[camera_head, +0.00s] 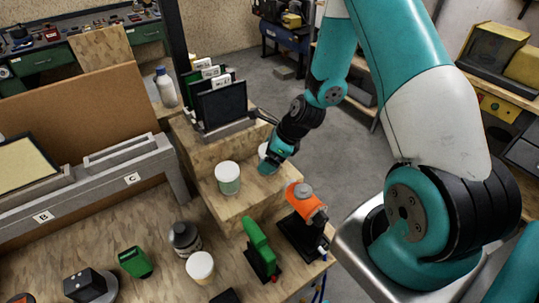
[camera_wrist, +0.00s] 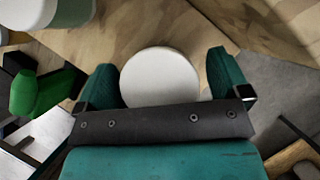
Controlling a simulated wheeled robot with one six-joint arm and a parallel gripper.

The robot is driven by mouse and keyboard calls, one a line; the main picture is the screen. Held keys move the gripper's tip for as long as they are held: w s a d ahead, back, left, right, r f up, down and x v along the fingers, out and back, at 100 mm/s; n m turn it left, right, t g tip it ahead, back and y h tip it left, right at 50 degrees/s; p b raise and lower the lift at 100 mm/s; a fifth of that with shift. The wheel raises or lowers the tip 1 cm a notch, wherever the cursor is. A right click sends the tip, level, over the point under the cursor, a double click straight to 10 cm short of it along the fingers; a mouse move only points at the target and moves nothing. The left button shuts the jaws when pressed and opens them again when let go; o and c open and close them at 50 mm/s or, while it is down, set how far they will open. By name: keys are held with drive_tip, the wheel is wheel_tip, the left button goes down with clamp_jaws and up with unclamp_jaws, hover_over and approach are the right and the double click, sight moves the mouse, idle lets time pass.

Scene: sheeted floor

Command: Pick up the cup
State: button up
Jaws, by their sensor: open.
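A cup with a round white top (camera_wrist: 160,75) lies between the two teal fingers of my gripper (camera_wrist: 161,70) in the wrist view. In the head view, the same cup (camera_head: 263,149) is partly hidden behind my gripper (camera_head: 271,160). My gripper is open, with one finger on each side of the cup. I cannot tell whether either finger touches it. A similar white-topped cup with a green band (camera_head: 228,177) stands to the left on the same wooden step. Another pale cup (camera_head: 200,267) stands lower, on the wooden table.
An orange tool (camera_head: 305,200) and a green tool (camera_head: 260,245) stand in front of the step. A dark file rack (camera_head: 222,105) stands behind on a higher step. A white bottle (camera_head: 166,88) is at the back left. Open floor lies right of the step.

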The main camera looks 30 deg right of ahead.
drive_tip(key=shift+c, duration=0.3)
drive_tip(key=c, duration=1)
